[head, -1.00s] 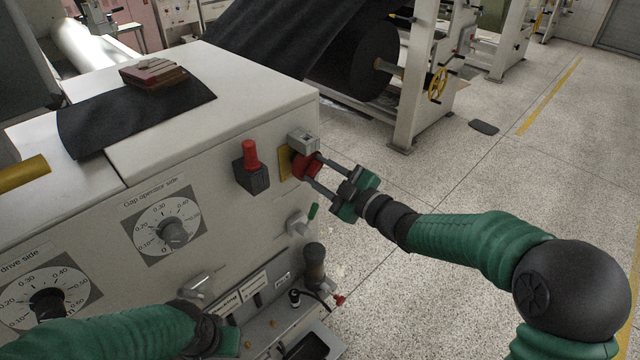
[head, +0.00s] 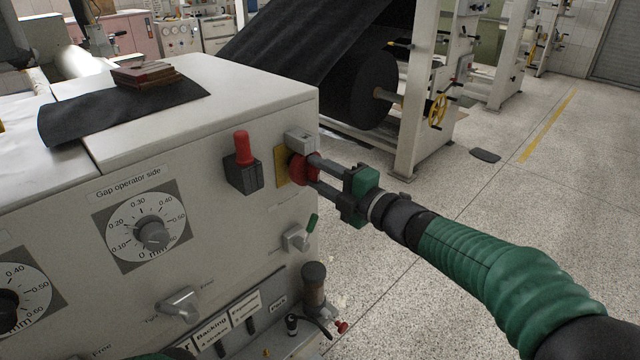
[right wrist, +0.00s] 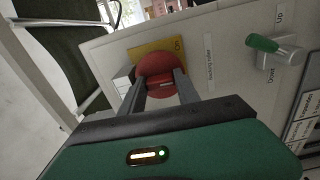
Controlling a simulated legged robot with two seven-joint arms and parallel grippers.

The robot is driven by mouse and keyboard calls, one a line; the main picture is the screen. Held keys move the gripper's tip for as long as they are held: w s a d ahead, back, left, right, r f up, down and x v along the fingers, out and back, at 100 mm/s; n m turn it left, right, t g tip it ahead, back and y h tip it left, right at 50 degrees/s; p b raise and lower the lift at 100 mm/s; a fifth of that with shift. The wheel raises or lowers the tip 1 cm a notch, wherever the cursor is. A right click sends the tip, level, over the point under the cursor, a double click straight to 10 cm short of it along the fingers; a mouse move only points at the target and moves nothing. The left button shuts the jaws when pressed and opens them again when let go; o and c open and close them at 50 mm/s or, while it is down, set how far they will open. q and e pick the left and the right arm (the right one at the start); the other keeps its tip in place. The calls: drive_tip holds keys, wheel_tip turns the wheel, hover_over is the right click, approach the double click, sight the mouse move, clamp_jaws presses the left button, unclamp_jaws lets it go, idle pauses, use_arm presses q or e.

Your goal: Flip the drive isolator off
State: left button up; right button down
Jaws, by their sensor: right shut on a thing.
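The drive isolator looks to be the red rotary knob (head: 302,168) on a yellow plate (head: 281,166), near the right edge of the machine's front panel. My right gripper (head: 312,172) reaches in from the right with its two grey fingers shut on this knob. In the right wrist view the red knob (right wrist: 157,76) sits between the fingertips (right wrist: 160,84), in front of the yellow plate. The fingers cover part of the knob, and its exact setting cannot be read. My left gripper is out of sight.
A black box with a red lever (head: 242,150) stands left of the isolator. A grey box (head: 299,139) is just above it. A green-tipped lever (head: 297,238) is below. The gap dial (head: 150,232) is further left. Open floor lies to the right.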

drive_tip(key=shift+f+n, duration=0.3)
drive_tip(key=shift+f, duration=0.05)
drive_tip(key=c, duration=1.1)
unclamp_jaws()
drive_tip(key=shift+o, duration=1.1)
drive_tip(key=shift+r, duration=0.15)
drive_tip(key=shift+r, duration=0.1)
